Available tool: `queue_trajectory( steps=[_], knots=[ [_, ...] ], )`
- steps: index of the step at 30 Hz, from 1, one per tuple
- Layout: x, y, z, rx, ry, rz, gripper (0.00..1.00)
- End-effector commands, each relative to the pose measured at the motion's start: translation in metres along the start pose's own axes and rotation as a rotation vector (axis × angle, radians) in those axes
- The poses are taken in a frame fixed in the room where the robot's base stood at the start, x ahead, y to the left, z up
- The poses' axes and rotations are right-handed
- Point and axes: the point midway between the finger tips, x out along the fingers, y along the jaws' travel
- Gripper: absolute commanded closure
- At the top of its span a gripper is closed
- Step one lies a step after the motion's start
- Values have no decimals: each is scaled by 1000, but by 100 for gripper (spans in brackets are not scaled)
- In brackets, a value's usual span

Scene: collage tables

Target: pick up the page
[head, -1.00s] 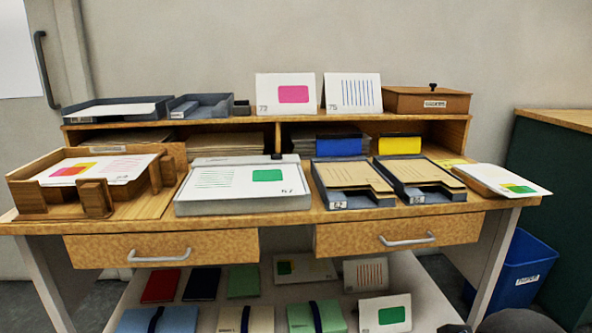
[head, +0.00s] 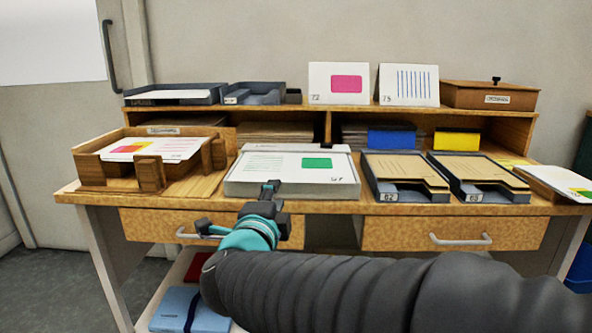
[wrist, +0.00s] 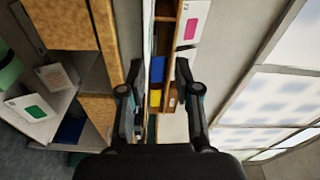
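Several pages are in view, and I cannot tell which one is meant. A white page with a green rectangle (head: 318,163) lies on a grey-white board (head: 240,188) at the table's middle. A page with a pink and yellow print (head: 155,149) lies in the wooden tray at left. A page with a green patch (head: 575,185) lies at the table's right end, cut by the frame. My gripper (head: 270,190) is at the table's front edge, just before the board. In the wrist view my gripper (wrist: 150,72) is open, with no page visible between its fingers.
A wooden tray (head: 85,170) stands left of the board, two dark trays (head: 395,196) right of it. Cards with a pink (head: 325,98) and a striped print (head: 408,68) stand on the upper shelf. Drawer handles (head: 460,240) jut out below the tabletop.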

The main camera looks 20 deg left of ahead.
Motion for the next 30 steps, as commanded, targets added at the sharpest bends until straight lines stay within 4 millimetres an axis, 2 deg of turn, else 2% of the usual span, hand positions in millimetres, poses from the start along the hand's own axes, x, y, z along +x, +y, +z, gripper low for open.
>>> queue_trajectory(
  steps=[1,3,9,11,21,24,30],
  knots=[
    [-7,7,12,27,29,3,68],
    [-14,12,20,61,76,7,68],
    [-24,20,27,102,148,10,68],
    [-18,20,26,105,155,10,68],
    [40,21,16,103,156,10,68],
    [51,22,14,103,155,11,68],
    [60,22,13,104,154,9,68]
  ],
)
